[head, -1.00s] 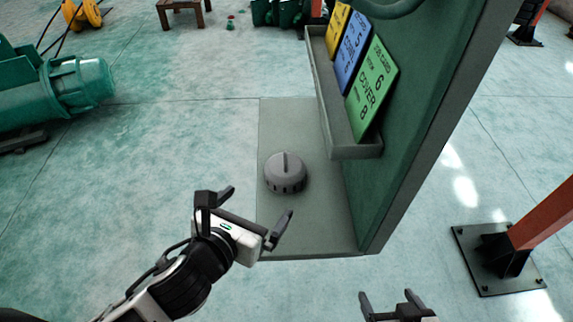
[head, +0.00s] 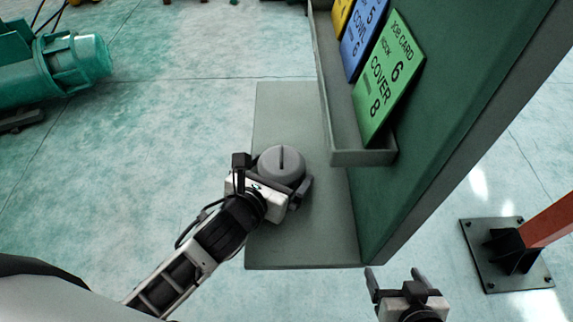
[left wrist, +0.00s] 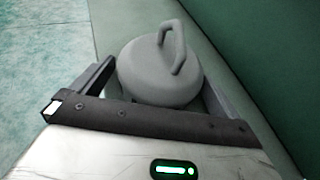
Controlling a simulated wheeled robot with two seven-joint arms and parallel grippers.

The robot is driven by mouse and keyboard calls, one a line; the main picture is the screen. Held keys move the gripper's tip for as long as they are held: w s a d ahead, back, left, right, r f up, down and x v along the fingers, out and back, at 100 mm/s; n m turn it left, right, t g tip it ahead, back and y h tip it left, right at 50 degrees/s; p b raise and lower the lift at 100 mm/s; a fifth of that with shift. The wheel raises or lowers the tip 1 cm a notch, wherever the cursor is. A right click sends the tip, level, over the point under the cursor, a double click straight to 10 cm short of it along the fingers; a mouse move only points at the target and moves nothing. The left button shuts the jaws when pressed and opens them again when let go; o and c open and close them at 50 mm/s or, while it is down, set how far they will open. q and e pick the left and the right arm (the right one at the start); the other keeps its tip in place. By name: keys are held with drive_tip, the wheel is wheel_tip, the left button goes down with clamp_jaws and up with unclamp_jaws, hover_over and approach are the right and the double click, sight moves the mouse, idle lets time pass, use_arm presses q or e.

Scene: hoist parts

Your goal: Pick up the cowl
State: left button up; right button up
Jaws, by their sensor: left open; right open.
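The cowl (head: 282,161) is a round grey cap with a raised loop handle on top. It sits upright on the grey base ledge of the green stand. It also shows in the left wrist view (left wrist: 153,78), between the fingers. My left gripper (head: 274,182) is open, with its fingers on either side of the cowl; whether they touch it I cannot tell. The cowl's near lower side is hidden by the gripper. My right gripper (head: 396,280) is open and empty, in front of the stand at the bottom of the head view.
The green stand panel (head: 440,130) rises right of the cowl, with a shelf (head: 362,157) holding a green card (head: 388,78), a blue card (head: 367,40) and a yellow card. A green motor (head: 65,62) lies at left. A red post's base plate (head: 507,255) stands at right.

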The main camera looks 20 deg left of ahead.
use_arm(q)
drive_tip(key=shift+w, duration=0.15)
drive_tip(key=c, duration=1.1)
drive_tip(key=shift+o, duration=0.2)
drive_tip(key=shift+r, duration=0.15)
